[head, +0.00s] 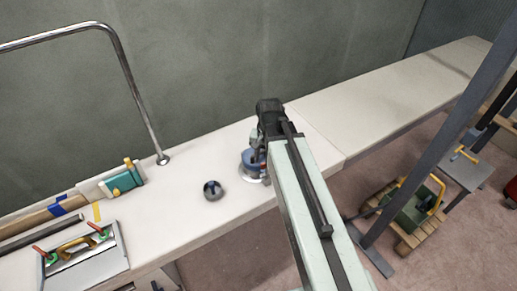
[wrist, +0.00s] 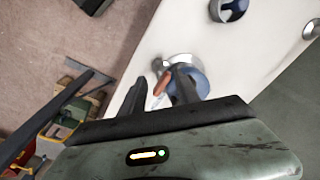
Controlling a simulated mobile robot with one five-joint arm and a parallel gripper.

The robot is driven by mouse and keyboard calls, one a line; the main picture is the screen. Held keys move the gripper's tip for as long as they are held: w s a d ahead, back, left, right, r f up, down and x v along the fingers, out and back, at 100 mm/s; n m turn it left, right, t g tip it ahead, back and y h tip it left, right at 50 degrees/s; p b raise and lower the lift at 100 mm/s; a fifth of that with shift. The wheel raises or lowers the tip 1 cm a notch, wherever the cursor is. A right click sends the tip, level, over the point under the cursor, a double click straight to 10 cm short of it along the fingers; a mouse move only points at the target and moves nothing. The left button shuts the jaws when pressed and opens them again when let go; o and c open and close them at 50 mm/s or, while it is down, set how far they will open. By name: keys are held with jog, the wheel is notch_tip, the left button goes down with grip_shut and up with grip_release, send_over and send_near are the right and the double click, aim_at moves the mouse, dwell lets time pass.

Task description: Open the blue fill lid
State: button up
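The blue fill lid (head: 249,158) is on the white deck ledge, partly hidden behind my arm in the head view. In the wrist view the blue lid (wrist: 199,82) shows behind my right finger, with a silver ring (wrist: 173,60) beside it. I cannot tell whether the lid is flat or raised. My gripper (wrist: 160,78) has its two fingers apart, close over the lid. A small orange-brown piece (wrist: 161,84) shows between the fingers, nearer the right one; I cannot tell whether it touches. The fingertips are hidden in the head view.
A second round fitting, dark with a chrome rim (head: 212,190), sits left of the lid. A chrome rail (head: 139,85) stands behind. A metal tool tray (head: 90,262) and teal box (head: 125,180) lie at the left. A grey post (head: 430,140) stands at right.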

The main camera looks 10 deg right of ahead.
jog(key=w+r+m+t+p, duration=0.1)
jog(key=w+r+m, duration=0.1)
jog(key=w+m, duration=0.65)
jog(key=shift+m, duration=0.25)
jog(key=f+b, duration=0.8)
jog(key=shift+w+d, duration=0.15)
jog(key=shift+w, duration=0.1)
jog(key=shift+r, duration=0.2)
grip_shut()
jog(key=shift+s, duration=0.15)
